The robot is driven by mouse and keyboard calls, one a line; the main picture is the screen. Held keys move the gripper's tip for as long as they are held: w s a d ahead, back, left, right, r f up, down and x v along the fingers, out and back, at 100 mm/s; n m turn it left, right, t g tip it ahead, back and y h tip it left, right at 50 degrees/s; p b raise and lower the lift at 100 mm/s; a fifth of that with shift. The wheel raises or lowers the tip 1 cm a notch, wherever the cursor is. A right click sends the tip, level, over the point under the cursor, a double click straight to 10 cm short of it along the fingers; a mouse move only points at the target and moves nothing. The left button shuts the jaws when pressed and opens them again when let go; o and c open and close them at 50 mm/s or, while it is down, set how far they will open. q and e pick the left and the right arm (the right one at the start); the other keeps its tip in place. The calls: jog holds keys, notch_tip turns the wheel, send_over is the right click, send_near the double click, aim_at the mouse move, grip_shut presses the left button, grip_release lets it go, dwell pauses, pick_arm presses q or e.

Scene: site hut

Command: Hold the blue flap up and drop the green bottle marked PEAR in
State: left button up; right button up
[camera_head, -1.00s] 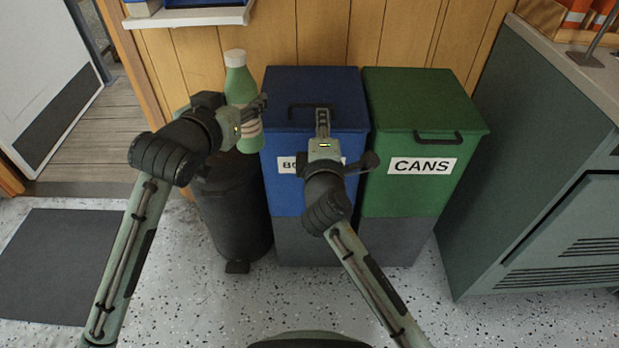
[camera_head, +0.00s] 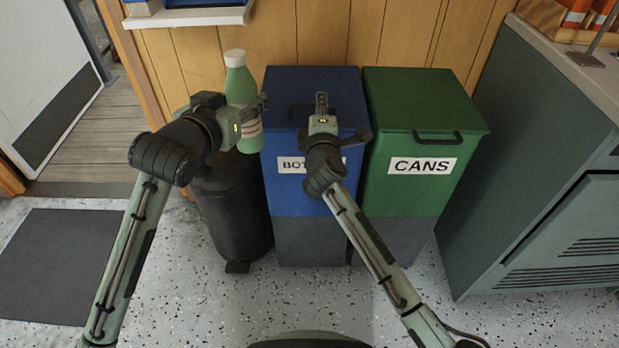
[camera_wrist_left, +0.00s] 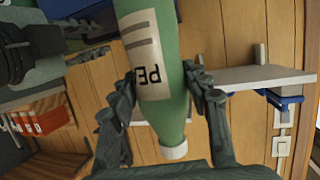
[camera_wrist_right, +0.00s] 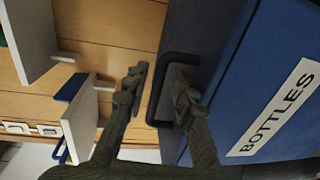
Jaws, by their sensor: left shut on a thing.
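A green bottle (camera_head: 241,86) with a white cap is upright in the head view, held by my left gripper (camera_head: 258,108) left of the blue bin. In the left wrist view the fingers are shut around the bottle (camera_wrist_left: 152,35), whose pale label shows "PE". The blue flap (camera_head: 343,90) is down on the bin marked BOTTLES. My right gripper (camera_head: 321,103) is over its front edge. In the right wrist view its fingers (camera_wrist_right: 160,85) are apart, either side of the black handle (camera_wrist_right: 156,110). Whether they touch it I cannot tell.
A green CANS bin (camera_head: 425,105) stands right of the blue one. A dark round bin (camera_head: 232,205) stands below the bottle. A grey cabinet (camera_head: 545,170) is at the right, a wall shelf (camera_head: 185,16) at the upper left. Speckled floor in front is open.

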jog(key=shift+w, duration=0.35)
grip_shut()
dwell(0.4)
